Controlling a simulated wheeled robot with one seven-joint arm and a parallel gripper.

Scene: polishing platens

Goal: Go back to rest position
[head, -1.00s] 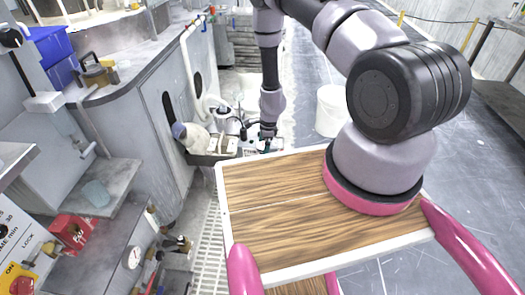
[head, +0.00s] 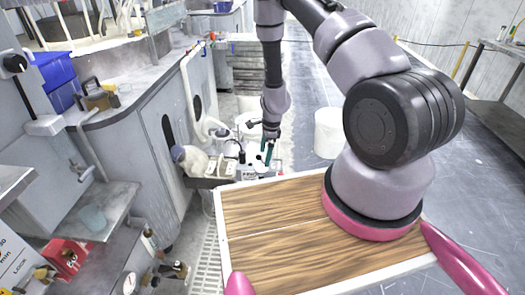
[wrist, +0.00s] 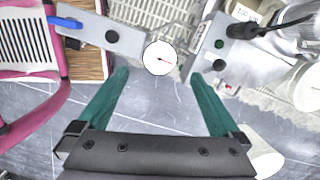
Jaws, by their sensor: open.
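My gripper (head: 268,150) is at the far side of my wooden top in the head view, at the end of my downward-hanging forearm. In the wrist view its two green fingers (wrist: 158,95) are spread apart with nothing between them. A round white dial gauge (wrist: 160,58) lies beyond the fingertips, in line with the gap between them. The wrist view also shows a grey block with a blue lever (wrist: 105,35) at the upper left and a grey block with dark knobs (wrist: 220,45) at the upper right.
A dark bin of bottles and parts (head: 215,170) stands by the grey counter (head: 130,90). A red box (head: 68,258) sits on a lower shelf at left.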

